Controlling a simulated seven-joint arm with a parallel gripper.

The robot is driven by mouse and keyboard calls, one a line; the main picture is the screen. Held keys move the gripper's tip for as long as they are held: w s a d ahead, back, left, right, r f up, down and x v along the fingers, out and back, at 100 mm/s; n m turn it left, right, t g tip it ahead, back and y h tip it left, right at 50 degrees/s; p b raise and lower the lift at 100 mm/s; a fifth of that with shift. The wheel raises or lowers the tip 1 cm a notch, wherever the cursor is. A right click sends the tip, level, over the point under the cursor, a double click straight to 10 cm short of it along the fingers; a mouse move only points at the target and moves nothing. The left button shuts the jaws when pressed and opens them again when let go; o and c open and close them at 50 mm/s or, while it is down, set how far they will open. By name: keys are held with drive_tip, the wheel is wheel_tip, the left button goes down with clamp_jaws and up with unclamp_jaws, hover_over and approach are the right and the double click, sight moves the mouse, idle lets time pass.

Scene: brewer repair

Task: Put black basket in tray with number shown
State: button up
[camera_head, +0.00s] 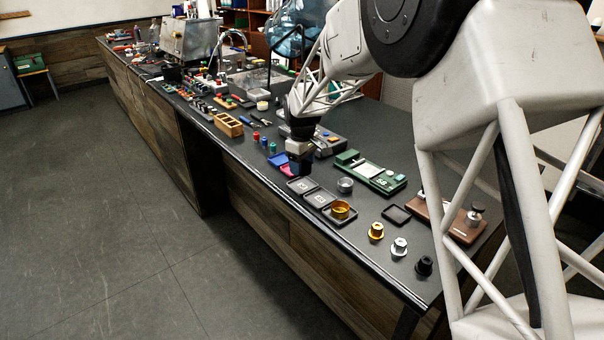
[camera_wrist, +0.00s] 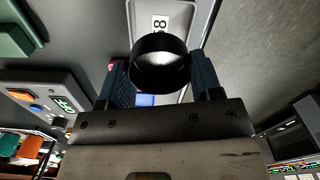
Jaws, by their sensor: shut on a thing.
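My gripper (camera_head: 299,164) is over the counter in the head view, above the row of small trays. In the wrist view its blue fingers (camera_wrist: 160,88) are shut on the black basket (camera_wrist: 158,46), a round dark ring. A grey tray (camera_wrist: 185,40) lies beyond the basket, with a white label whose visible figure looks like 8. The basket hides part of the label. In the head view, two numbered trays (camera_head: 302,178) (camera_head: 320,190) look empty. A third tray (camera_head: 352,221) holds a gold basket (camera_head: 341,210). Their numbers are too small to read.
A silver basket (camera_head: 345,185) and a green device (camera_head: 370,173) are right of the trays. Gold (camera_head: 376,231), silver (camera_head: 399,246) and black (camera_head: 424,266) pieces stand near the front.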

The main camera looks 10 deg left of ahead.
drive_tip(key=shift+f, duration=1.7)
drive_tip(key=shift+f, duration=0.65)
drive_tip(key=o, duration=1)
drive_tip(key=shift+r, duration=0.1)
wheel_tip(320, 180, up, 13)
